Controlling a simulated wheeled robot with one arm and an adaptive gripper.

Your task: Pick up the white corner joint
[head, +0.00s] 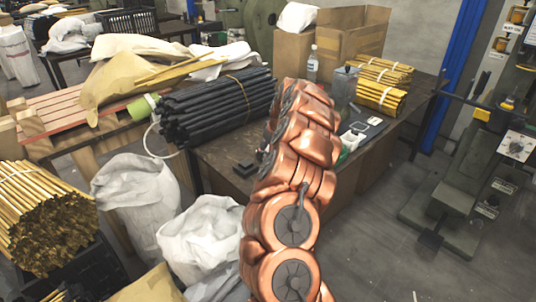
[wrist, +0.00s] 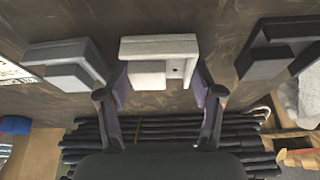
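The white corner joint (wrist: 158,48) lies on the dark brown tabletop, in the upper middle of the wrist view. It is L-shaped, with a block at its inner corner and a small dark hole. My gripper (wrist: 160,82) is open, with one finger to the left and one to the right of the joint. The fingertips appear close to its sides; I cannot tell whether they touch. Nothing is held. In the head view my copper-coloured arm covers the middle of the table, and I cannot make out the white joint or the gripper there.
Dark corner joints lie left (wrist: 68,62) and right (wrist: 278,48) of the white one. A bundle of black rods (head: 215,105) lies on the table's left part. A bottle (head: 312,64), cardboard box (head: 340,45) and brass rod bundles (head: 380,85) stand towards the back.

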